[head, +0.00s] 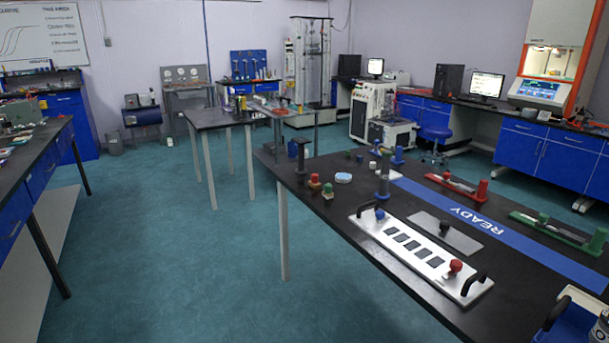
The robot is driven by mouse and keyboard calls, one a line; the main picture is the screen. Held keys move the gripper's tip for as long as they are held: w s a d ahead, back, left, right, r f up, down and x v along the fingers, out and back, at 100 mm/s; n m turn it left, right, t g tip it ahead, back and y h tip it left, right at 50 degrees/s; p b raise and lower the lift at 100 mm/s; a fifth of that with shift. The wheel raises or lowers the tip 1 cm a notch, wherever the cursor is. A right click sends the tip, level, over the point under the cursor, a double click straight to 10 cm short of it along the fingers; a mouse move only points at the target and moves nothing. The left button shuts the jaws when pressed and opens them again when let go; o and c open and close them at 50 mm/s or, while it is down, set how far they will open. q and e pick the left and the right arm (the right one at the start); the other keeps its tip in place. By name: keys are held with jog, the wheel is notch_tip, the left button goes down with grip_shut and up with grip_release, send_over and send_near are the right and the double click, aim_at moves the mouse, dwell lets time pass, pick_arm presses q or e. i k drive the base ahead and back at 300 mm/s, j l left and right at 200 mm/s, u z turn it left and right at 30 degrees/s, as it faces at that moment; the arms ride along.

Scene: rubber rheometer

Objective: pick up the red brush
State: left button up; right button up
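On the black table at the right lies a long red item (457,187) with a raised red end piece, just beyond the blue READY strip. It is the largest red thing on this table, but it is too small to tell whether it is the red brush. A similar green item (556,228) lies nearer, to its right. A small red-topped piece (314,181) stands near the table's left edge. Neither of my grippers is in view.
The black table (340,222) holds a white plate (424,258) with black handles and a red knob, a metal plate (446,233), and a blue-and-white bin (569,318) at the near right. Open teal floor (180,270) lies left of it. A blue stool (435,133) stands beyond.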

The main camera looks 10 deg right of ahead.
aim_at(313, 183)
jog(key=i+j, duration=0.15)
jog(key=i, duration=0.25)
jog(key=i+j, duration=0.2)
jog(key=i, duration=0.25)
jog(key=i+j, duration=0.15)
jog(key=i, duration=0.25)
